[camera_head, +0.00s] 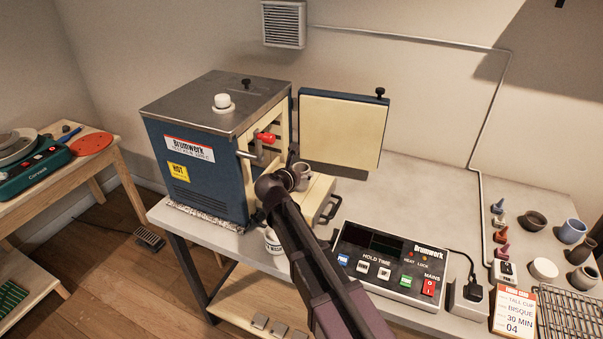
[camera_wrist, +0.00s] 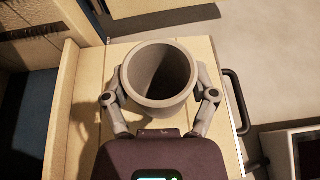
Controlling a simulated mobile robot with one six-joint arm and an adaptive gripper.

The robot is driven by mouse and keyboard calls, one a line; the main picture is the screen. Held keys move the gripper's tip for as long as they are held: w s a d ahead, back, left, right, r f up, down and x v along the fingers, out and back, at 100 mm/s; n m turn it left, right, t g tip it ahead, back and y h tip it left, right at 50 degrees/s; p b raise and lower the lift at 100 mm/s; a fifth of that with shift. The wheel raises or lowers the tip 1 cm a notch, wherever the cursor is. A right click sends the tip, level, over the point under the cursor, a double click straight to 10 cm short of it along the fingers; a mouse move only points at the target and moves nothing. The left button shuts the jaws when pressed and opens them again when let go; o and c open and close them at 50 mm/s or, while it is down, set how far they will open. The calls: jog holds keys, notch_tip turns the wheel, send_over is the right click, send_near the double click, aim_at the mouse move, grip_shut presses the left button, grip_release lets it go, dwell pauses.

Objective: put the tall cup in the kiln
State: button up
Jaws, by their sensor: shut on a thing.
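The blue kiln (camera_head: 205,165) stands on the grey bench with its door (camera_head: 340,130) swung open to the right. A cream shelf or drawer (camera_head: 322,196) with a black handle sticks out at its front. My gripper (camera_head: 292,178) is shut on a grey cup, apparently the tall cup (camera_head: 304,167), beside the kiln opening. In the wrist view the fingers (camera_wrist: 160,85) clasp both sides of the cup (camera_wrist: 160,110), whose open mouth faces the camera and looks empty. The cream slab (camera_wrist: 212,150) lies beneath it; I cannot tell whether they touch. My arm hides part of the kiln's front.
A control box (camera_head: 390,262) sits on the bench in front of the shelf. A red-tipped part (camera_head: 266,137) shows at the kiln opening. A white container (camera_head: 272,242) is partly behind my arm. Small pots (camera_head: 571,231), a job card (camera_head: 514,311) and a wire rack (camera_head: 570,318) are at right.

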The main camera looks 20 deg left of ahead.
jog(key=o, duration=1.1)
jog(key=shift+r, duration=0.1)
jog(key=shift+s+r+p, duration=0.1)
jog(key=shift+r+p, duration=0.05)
jog(key=shift+p, duration=0.15)
jog(key=p+v, duration=0.4)
jog(key=v, duration=0.7)
jog(key=shift+s, duration=0.4)
